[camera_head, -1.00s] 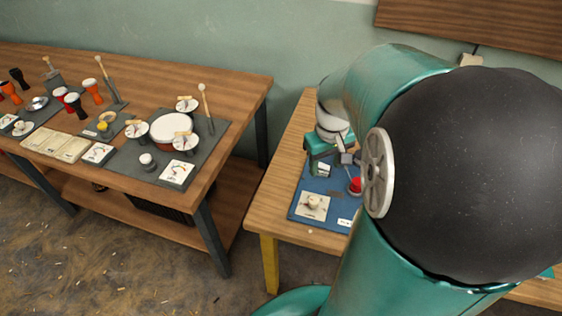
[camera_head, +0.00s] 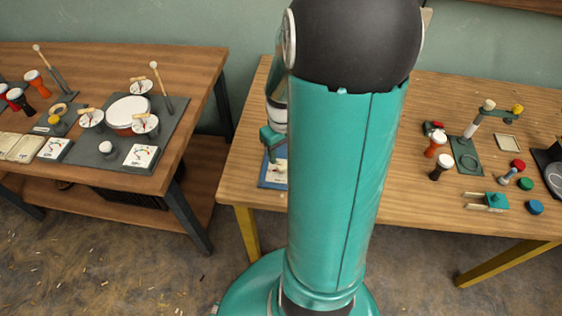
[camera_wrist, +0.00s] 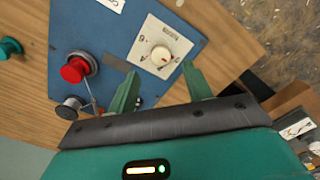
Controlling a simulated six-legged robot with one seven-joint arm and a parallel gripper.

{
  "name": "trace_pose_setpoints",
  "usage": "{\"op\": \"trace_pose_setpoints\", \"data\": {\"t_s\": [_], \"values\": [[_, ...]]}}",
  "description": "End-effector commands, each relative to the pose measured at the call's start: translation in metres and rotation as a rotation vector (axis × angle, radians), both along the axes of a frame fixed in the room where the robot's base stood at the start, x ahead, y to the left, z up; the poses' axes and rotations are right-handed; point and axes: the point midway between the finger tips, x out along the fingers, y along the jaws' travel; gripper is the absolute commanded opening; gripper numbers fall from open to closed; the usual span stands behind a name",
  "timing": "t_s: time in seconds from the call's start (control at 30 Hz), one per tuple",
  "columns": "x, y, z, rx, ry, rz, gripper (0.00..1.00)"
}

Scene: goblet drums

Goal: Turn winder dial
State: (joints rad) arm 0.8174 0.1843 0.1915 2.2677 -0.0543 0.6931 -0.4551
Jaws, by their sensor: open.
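In the wrist view, the winder dial (camera_wrist: 161,56) is a round cream knob with a small red mark on a white lettered plate (camera_wrist: 148,38). The plate is fixed to a blue board (camera_wrist: 113,35) on the wooden table. My gripper (camera_wrist: 160,69) is open and empty. Its two green fingertips lie on either side of the dial in the picture; the height above it is hard to tell. A red knob (camera_wrist: 75,70) and a grey spool (camera_wrist: 70,109) sit left of the fingers.
The left table (camera_head: 190,70) carries drums, dials and a grey mat. A gap separates it from the right table (camera_head: 245,150). On the right stand small drums, a green clamp (camera_head: 487,201) and coloured discs. Bare wood lies around the blue board.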

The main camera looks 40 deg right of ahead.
Motion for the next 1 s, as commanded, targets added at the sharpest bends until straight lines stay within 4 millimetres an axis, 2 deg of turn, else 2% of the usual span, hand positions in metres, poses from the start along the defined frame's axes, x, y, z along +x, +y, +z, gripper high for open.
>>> {"op": "trace_pose_setpoints", "data": {"t_s": [0.1,0.3,0.67,0.9,1.0], "values": [[-0.001,0.001,-0.025,0.004,0.005,0.000,0.50],[0.001,0.002,-0.050,0.001,0.002,0.003,0.50],[0.001,0.002,-0.056,0.000,0.000,0.004,0.50],[0.001,0.002,-0.056,0.000,0.000,0.003,0.06],[0.001,0.002,-0.056,-0.001,-0.001,0.003,0.06]]}}
